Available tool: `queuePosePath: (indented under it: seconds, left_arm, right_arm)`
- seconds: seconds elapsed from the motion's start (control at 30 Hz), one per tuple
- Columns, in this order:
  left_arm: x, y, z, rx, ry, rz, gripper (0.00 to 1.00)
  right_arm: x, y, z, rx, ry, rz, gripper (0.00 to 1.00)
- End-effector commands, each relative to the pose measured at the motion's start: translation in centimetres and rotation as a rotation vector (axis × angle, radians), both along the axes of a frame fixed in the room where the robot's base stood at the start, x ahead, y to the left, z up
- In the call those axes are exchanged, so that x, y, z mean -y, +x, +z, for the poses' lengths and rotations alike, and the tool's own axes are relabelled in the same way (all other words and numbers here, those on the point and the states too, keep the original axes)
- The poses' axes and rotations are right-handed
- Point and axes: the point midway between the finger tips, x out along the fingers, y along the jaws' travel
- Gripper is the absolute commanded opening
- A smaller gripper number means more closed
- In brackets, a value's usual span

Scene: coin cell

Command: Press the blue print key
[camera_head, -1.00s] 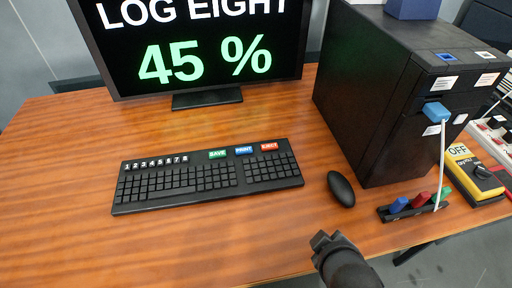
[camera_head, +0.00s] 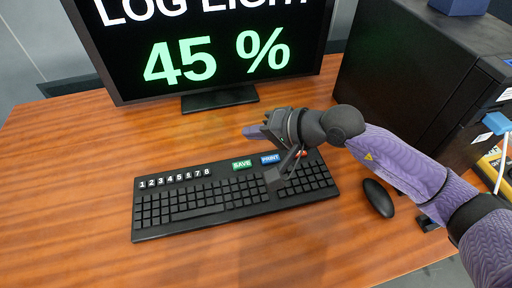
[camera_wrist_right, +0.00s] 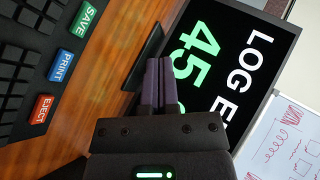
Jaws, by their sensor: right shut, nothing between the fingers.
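The blue PRINT key (camera_head: 270,158) is on the top row of the black keyboard (camera_head: 190,220), right of the green SAVE key (camera_head: 242,164). In the right wrist view the PRINT key (camera_wrist_right: 62,65) lies between SAVE and the red EJECT key (camera_wrist_right: 41,109). My right gripper (camera_head: 250,132) is shut and empty. It is over the table just beyond the keyboard's back edge, near the PRINT key and apart from it. Its fingers (camera_wrist_right: 158,80) point toward the monitor in the wrist view. The EJECT key is mostly hidden by the gripper in the head view. My left gripper is not in view.
The monitor (camera_head: 205,55) reads "LOG EIGHT" and 45 %, on a stand (camera_head: 220,98) behind the keyboard. A black mouse (camera_head: 378,198) lies right of the keyboard. A black computer case (camera_head: 400,80) stands at the right. The table at left (camera_head: 60,190) is clear.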

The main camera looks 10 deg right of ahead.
Motion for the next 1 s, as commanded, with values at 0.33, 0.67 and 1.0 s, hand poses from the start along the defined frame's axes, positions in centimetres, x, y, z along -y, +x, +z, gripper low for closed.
queuePosePath:
  seconds: [0.33,0.67,1.0]
  left_arm:
    - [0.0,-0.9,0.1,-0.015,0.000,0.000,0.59]
    - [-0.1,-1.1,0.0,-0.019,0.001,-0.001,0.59]
    - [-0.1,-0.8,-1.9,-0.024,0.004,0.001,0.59]
  right_arm:
    - [5.6,1.9,-1.5,0.118,-0.461,0.065,0.00]
    - [5.5,1.9,-1.6,0.116,-0.455,0.066,0.00]
    - [5.5,1.9,-5.1,0.111,-0.452,0.065,0.00]
